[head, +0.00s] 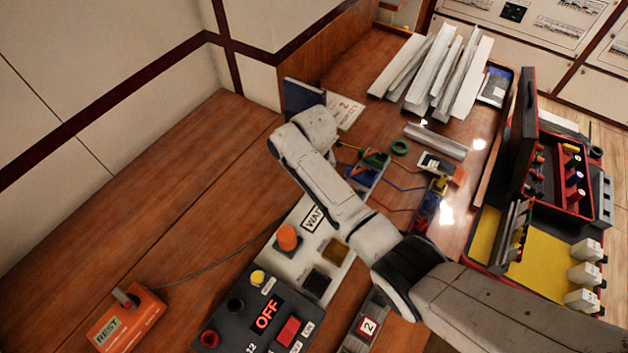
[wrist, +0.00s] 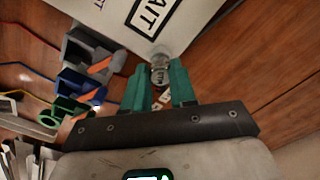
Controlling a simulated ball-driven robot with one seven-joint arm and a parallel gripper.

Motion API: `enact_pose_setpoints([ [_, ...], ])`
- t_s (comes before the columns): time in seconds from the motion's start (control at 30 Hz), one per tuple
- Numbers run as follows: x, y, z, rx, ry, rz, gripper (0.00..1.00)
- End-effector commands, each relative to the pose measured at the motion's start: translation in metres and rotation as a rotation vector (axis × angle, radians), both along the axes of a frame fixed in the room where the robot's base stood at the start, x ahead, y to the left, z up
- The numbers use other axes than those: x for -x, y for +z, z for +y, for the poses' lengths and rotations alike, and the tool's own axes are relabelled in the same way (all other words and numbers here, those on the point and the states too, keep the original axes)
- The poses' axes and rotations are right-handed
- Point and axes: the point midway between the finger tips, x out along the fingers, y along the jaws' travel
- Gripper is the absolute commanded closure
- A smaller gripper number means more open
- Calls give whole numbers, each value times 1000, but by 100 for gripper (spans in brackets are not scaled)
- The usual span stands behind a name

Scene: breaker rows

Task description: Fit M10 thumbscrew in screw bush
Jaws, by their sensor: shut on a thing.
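In the wrist view my gripper (wrist: 160,86) has two green fingers shut on a small silvery round piece, which I take for the M10 thumbscrew (wrist: 160,67). It sticks out past the fingertips, near the edge of the white WAIT box (wrist: 195,22). I cannot tell whether it touches anything. In the head view my gripper and the thumbscrew are hidden behind my arm. I cannot pick out the screw bush with certainty in either view.
Wired blocks, one blue (wrist: 85,92) and one grey (wrist: 92,52), lie beside my gripper. In the head view stand the WAIT box (head: 296,262), a dark OFF panel (head: 238,310), an orange REST box (head: 128,318) and metal strips (head: 440,70).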

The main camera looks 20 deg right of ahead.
Motion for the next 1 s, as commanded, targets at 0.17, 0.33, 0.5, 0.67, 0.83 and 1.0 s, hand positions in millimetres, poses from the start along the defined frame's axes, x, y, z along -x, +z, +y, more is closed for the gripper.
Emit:
enact_pose_setpoints([
  [0.17, 0, -5, 0, 0, 0, -1, 100],
  [0.33, 0, -7, 0, 0, 0, -1, 71],
  [0.5, 0, -6, 0, 0, 0, -1, 55],
  [0.67, 0, -7, 0, 0, 0, -1, 44],
  [0.83, 0, -6, 0, 0, 0, 0, 44],
  [1.0, -1, 4, 0, -1, 0, -2, 44],
])
